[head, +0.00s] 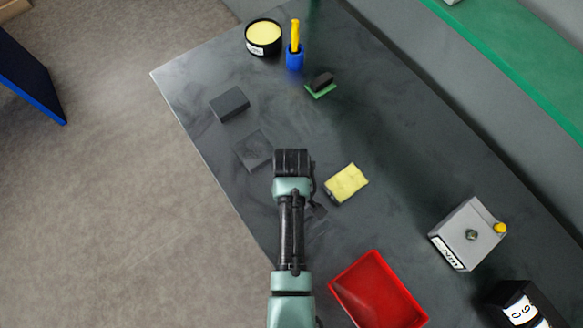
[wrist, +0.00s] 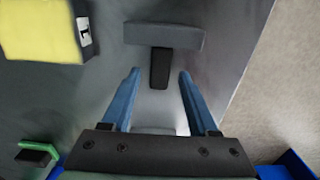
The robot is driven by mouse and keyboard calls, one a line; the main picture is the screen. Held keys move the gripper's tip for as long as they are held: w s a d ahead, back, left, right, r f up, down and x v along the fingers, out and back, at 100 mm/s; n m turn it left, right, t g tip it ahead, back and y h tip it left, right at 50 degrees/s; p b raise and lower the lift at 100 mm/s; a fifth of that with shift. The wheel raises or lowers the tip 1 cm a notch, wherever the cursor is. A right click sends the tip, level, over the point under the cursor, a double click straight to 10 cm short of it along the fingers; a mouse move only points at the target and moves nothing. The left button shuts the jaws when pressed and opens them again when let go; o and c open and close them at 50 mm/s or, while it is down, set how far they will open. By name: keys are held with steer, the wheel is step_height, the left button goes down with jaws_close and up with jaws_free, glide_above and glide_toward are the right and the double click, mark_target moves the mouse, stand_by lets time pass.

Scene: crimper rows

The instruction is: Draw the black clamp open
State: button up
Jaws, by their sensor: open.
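A dark T-shaped piece lies below my gripper in the wrist view; it looks like the black clamp. It has a grey-black crossbar (wrist: 163,36) and a short black stem (wrist: 160,68) pointing towards the gripper. My gripper (wrist: 161,74) is open, with its two blue fingers on either side of the stem's end and gaps on both sides. I cannot tell how high the fingertips are above it. In the head view my gripper (head: 291,162) points down over the table, its fingers hidden.
Behind are a green-based block (head: 321,83), blue holder (head: 295,58) and tin (head: 263,38). A grey box (head: 468,235) stands right.

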steer(key=shift+c, duration=0.3)
jaws_close()
steer(key=shift+w, duration=0.15)
stand_by(1.1)
